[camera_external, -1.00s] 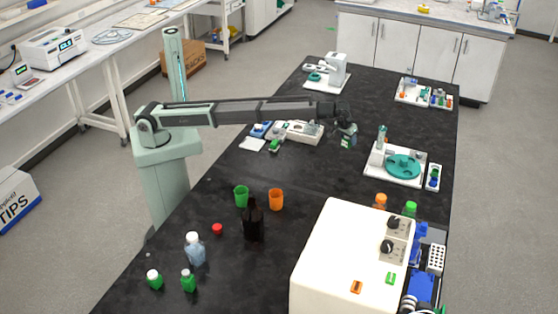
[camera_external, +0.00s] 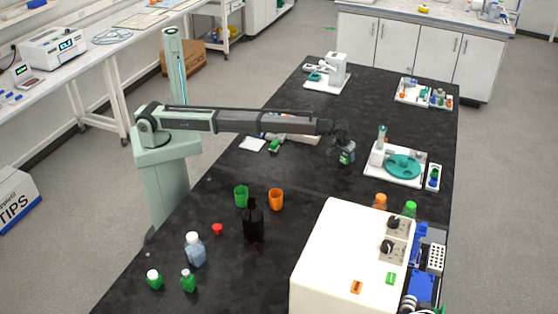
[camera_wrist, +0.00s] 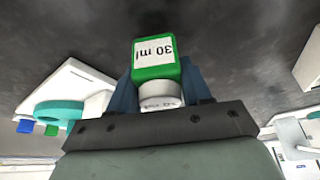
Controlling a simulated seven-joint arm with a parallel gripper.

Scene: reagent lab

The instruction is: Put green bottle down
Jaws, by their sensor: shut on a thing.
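My gripper (camera_external: 345,152) is over the middle of the black bench (camera_external: 300,180), left of the teal-disc device. In the wrist view, my gripper (camera_wrist: 160,92) has its blue fingers closed on either side of the white cap and neck of the green bottle (camera_wrist: 155,72). The bottle has a white label reading 30 ml, upside down in this view. In the external view the held green bottle (camera_external: 347,159) is small and partly hidden by the fingers. I cannot tell whether its base touches the bench.
A white device with a teal disc (camera_external: 403,166) stands close to the right. Green (camera_external: 241,197) and orange (camera_external: 276,199) cups and a dark bottle (camera_external: 253,222) stand nearer. Bench in front of the gripper is clear.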

